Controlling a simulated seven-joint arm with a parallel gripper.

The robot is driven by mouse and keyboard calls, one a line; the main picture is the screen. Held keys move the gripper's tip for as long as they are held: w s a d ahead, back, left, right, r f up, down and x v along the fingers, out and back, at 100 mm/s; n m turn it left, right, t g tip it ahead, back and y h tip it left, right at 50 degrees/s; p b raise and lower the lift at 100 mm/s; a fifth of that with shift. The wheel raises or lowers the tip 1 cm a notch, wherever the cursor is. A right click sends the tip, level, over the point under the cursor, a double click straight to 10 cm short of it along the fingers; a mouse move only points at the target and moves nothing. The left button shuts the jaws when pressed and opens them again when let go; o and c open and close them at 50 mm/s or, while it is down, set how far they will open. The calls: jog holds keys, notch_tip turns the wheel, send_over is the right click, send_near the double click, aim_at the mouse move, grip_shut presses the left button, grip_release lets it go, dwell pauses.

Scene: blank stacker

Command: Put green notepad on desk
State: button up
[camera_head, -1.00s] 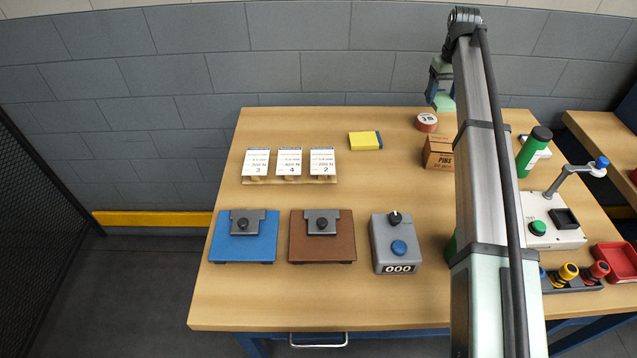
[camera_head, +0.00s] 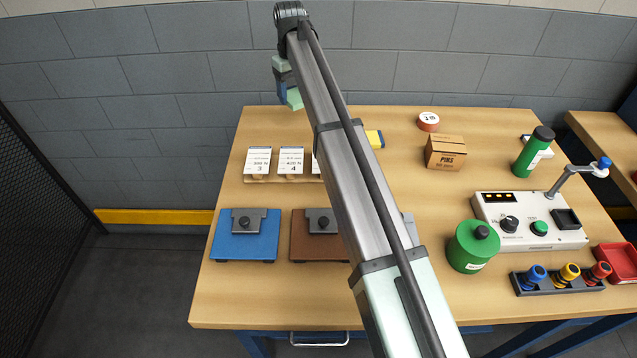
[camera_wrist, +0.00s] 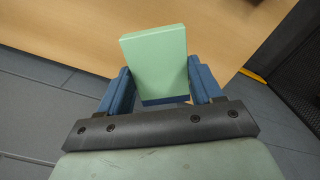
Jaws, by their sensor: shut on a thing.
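The green notepad (camera_wrist: 155,58) is a pale green flat block between the two blue fingers of my gripper (camera_wrist: 158,88) in the wrist view. My gripper is shut on it. In the head view the notepad (camera_head: 294,99) shows partly beside my arm, and my gripper (camera_head: 283,88) is high near the back edge of the desk (camera_head: 240,297). The desk has a light wood top. In the wrist view the desk (camera_wrist: 80,30) lies beyond the notepad, apart from it as far as I can tell.
A card stand (camera_head: 285,180), a blue plate (camera_head: 240,248) and a brown plate (camera_head: 303,250) stand at left. A yellow block (camera_head: 375,139) is partly behind my arm. A cardboard box (camera_head: 445,153) and green canister (camera_head: 472,247) stand right. Bare wood shows along the front left.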

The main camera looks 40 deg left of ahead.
send_over(259, 128)
jog(key=d, duration=0.1)
jog(key=shift+w+a+f+m, duration=0.1)
jog(key=shift+a+f+m, duration=0.1)
jog(key=shift+f+m, duration=1.1)
jog(key=shift+s+a+f+m, duration=0.15)
jog(key=shift+f+m, duration=0.5)
jog(key=shift+f, duration=1.25)
jog(key=shift+w+a+f+m, duration=0.2)
jog(key=shift+f+m, duration=0.75)
jog(key=shift+f, duration=0.65)
jog(key=shift+f, duration=0.1)
jog(key=o, duration=1.1)
notch_tip(259, 128, up, 12)
jog(key=shift+r, duration=0.15)
